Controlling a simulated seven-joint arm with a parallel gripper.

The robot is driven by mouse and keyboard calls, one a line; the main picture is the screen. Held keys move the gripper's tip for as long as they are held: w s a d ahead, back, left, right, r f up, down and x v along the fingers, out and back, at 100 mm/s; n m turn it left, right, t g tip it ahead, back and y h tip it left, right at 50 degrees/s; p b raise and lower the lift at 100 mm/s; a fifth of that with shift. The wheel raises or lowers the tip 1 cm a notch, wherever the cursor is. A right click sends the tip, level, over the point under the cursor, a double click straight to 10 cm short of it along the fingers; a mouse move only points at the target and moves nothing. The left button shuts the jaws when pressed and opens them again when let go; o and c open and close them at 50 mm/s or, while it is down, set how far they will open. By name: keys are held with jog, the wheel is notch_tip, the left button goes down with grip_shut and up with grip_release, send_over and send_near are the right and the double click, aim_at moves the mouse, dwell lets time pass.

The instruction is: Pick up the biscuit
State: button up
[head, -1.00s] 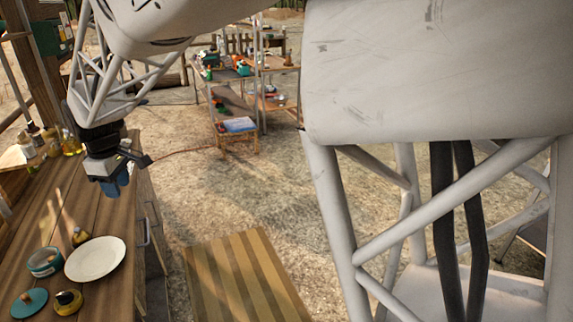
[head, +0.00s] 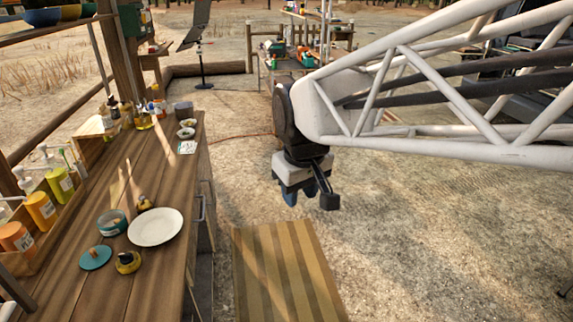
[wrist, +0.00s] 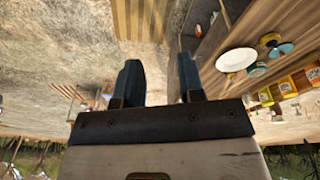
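I cannot make out a biscuit for certain in either view. A teal round tin (head: 112,223) stands open on the wooden counter (head: 90,290), its contents too small to tell. A white plate (head: 156,227) sits to the tin's right and looks empty. My gripper (head: 303,196) hangs over the ground right of the counter, well apart from these things. In the wrist view, its two blue fingers (wrist: 160,75) are spread with nothing between them.
Small yellow-and-dark items (head: 128,262) (head: 144,202) lie near the plate. A wooden box of pump bottles (head: 40,210) lines the counter's left edge. A striped mat (head: 285,270) lies on the ground right of the counter.

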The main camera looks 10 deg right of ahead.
jog(key=s+d+f+m, duration=0.2)
jog(key=s+d, duration=0.1)
jog(key=s, duration=0.3)
jog(key=s+d+f+m, duration=0.1)
jog(key=s+d+m, duration=0.1)
jog(key=s, duration=0.4)
jog(key=shift+s+d+f, duration=0.25)
jog(key=shift+d+f, duration=0.15)
jog(key=shift+d, duration=0.15)
jog(key=shift+c, duration=0.3)
